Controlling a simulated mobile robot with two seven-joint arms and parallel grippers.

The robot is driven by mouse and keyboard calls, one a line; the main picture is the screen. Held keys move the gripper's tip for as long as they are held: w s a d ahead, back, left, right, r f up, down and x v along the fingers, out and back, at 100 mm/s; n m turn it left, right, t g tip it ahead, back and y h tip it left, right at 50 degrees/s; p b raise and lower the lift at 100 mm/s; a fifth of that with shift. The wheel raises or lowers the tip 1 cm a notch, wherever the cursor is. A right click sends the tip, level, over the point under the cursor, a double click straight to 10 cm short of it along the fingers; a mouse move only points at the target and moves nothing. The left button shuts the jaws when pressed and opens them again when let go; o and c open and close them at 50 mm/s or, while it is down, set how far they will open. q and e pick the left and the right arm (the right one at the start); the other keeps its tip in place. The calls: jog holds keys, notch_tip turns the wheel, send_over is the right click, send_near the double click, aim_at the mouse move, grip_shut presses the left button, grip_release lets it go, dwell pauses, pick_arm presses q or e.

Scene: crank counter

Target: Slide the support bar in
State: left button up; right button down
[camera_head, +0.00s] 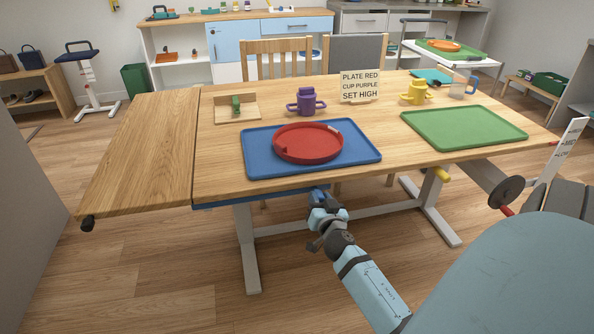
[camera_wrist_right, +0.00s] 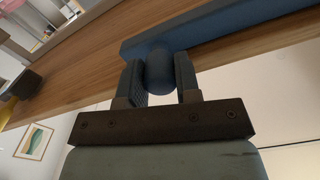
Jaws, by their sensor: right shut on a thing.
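The blue support bar (camera_head: 255,199) runs along under the front edge of the wooden table (camera_head: 222,170). Its left end shows near the seam with the raised table leaf (camera_head: 140,150). My right gripper (camera_head: 320,195) is at the bar's right part, below the blue tray. In the right wrist view the two fingers (camera_wrist_right: 159,80) are shut on a round blue knob (camera_wrist_right: 158,68) beside the blue bar (camera_wrist_right: 230,28). The fingers hide the knob's sides. My left gripper is not in view.
A blue tray (camera_head: 258,168) with a red plate (camera_head: 307,144) lies above my right gripper. A purple cup (camera_head: 306,102), a yellow cup (camera_head: 415,93), a green tray (camera_head: 465,128) and a sign (camera_head: 360,87) stand on the table. A dark knob (camera_head: 87,223) sits at the leaf's front corner.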

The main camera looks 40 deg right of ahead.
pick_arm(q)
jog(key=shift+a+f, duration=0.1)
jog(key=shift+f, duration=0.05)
pick_arm(e)
jog(key=shift+s+d, duration=0.25)
jog(key=shift+d, duration=0.25)
jog(key=shift+s+d, duration=0.25)
jog(key=shift+d, duration=0.2)
jog(key=shift+r, duration=0.1)
jog(key=c, duration=0.8)
grip_release()
jog(key=shift+s+d, duration=0.1)
